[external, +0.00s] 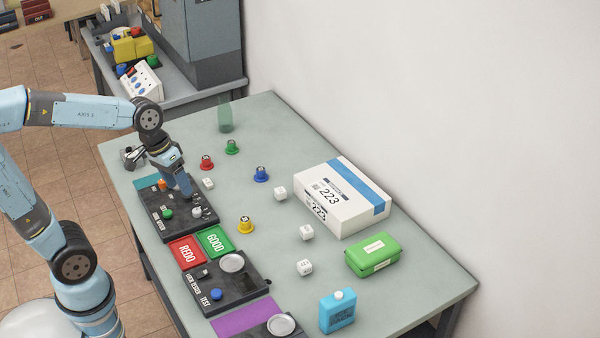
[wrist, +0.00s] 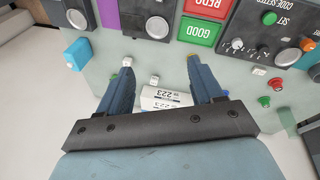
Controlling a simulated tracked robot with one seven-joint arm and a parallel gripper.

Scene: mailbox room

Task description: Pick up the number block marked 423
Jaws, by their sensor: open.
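Several small white blocks stand on the table: one beside the black panel (external: 208,183), one left of the white box (external: 280,193), and two nearer the front (external: 306,232) (external: 304,267). Their markings are too small to read, so I cannot tell which is 423. My gripper (external: 187,194) points down over the black panel, left of the nearest block. In the wrist view my gripper (wrist: 159,67) has its fingers spread with nothing held. White blocks show by the left fingertip (wrist: 127,61), between the fingers (wrist: 155,80) and at the right (wrist: 258,71).
A black panel with knobs (external: 178,222) lies under my gripper. Red REDO (external: 187,252) and green GOOD (external: 214,241) pads lie in front. A white box marked 223 (external: 342,197), green box (external: 373,255) and blue bottle (external: 337,312) stand right. Coloured stampers, including a red one (external: 206,162), stand nearby.

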